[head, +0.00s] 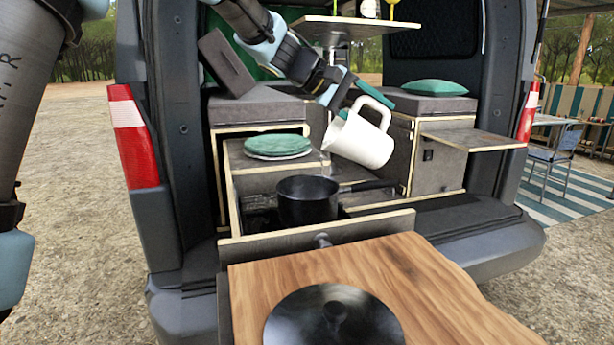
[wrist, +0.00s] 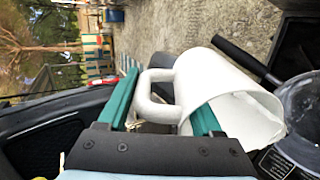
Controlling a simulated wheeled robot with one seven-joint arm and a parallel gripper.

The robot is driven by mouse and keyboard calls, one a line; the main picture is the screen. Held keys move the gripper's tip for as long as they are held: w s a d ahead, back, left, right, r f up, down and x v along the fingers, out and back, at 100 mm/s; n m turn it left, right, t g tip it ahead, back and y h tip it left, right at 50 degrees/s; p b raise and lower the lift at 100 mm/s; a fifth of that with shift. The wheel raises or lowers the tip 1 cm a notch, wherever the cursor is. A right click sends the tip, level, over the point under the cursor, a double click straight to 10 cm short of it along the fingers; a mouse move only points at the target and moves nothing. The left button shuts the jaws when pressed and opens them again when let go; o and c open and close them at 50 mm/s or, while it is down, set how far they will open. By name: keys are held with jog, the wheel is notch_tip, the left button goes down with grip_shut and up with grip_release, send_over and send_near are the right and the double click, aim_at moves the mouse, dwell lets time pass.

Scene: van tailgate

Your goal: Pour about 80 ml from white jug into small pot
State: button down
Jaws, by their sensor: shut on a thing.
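The white jug (head: 360,140) is held in the air by my gripper (head: 365,96), tilted with its mouth toward the lower left. In the wrist view the green fingers of my gripper (wrist: 165,108) are shut on the handle of the jug (wrist: 215,85), and pale contents or inner wall show at its mouth. The small black pot (head: 307,200) stands below and to the left of the jug, in the pull-out kitchen unit, with its handle pointing right. The pot (wrist: 305,105) also shows at the wrist view's right edge. I see no stream between jug and pot.
A wooden board (head: 350,275) with a black lid (head: 333,318) on it lies in front. Green-topped plates (head: 278,146) sit behind the pot on the left. A shelf (head: 340,28) with cups is above. A side flap (head: 472,139) sticks out right.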

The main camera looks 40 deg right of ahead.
jog(key=shift+w+a+r+h+b, duration=0.1)
jog(key=shift+w+a+h+b, duration=0.25)
jog(key=shift+b, duration=0.95)
dwell(0.5)
